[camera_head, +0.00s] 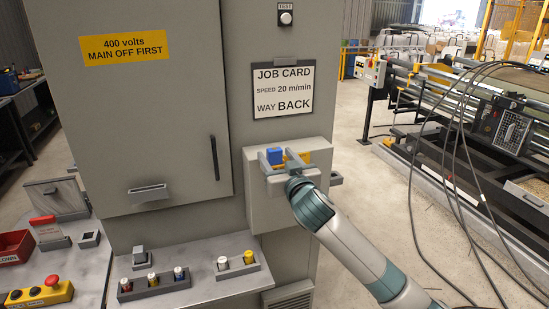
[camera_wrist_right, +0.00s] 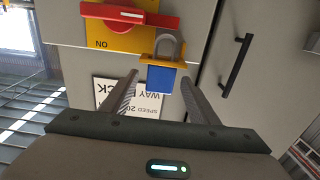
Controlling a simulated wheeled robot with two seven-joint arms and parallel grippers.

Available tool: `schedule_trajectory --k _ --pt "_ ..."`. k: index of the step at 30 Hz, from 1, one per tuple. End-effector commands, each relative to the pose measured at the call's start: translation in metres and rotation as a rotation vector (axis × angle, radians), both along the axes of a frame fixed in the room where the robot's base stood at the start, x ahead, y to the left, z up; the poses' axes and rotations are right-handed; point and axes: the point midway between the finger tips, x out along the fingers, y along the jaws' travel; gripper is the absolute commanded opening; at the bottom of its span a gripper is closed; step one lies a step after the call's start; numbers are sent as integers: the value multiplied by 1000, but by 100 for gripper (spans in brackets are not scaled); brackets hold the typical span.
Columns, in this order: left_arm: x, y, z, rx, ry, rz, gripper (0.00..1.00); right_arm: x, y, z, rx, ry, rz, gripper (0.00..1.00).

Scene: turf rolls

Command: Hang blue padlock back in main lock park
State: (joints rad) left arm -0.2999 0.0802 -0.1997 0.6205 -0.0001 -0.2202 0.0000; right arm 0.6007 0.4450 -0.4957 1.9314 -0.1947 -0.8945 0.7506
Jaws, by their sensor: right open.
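The blue padlock (camera_head: 274,156) shows in the head view at the front of the grey box on the cabinet, among the fingers of my right gripper (camera_head: 276,163). In the right wrist view the padlock (camera_wrist_right: 160,80) has a blue body and a grey shackle, with an orange-yellow piece across its top. My right gripper (camera_wrist_right: 162,88) is open, with one finger on each side of the padlock and visible gaps. A red switch handle (camera_wrist_right: 130,17) lies across a yellow plate (camera_wrist_right: 112,38) beside the padlock. My left gripper is out of view.
The cabinet door (camera_head: 150,110) has a dark upright handle (camera_head: 215,158). The job card (camera_head: 284,89) hangs above the grey box (camera_head: 265,215). A sloping desk (camera_head: 190,275) below carries small coloured pegs. A red bin (camera_head: 14,248) stands at left. Cables and a machine fill the right.

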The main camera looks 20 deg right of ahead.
Motion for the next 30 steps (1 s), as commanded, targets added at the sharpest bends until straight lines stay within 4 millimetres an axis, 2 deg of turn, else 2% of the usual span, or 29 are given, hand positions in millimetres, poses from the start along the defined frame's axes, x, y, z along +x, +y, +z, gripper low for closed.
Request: schedule_trajectory --k 5,11,13,14,23,30 --pt "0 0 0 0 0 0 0 0 0 0 0 0 0 55" --pt "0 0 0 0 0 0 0 0 0 0 0 0 0 9" --pt "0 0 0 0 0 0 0 0 0 1 0 -1 0 8" --pt "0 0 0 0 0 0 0 0 0 1 0 -1 0 4" --pt "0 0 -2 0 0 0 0 0 0 4 0 -2 0 4" --pt "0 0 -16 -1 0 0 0 0 0 26 3 -6 0 4"
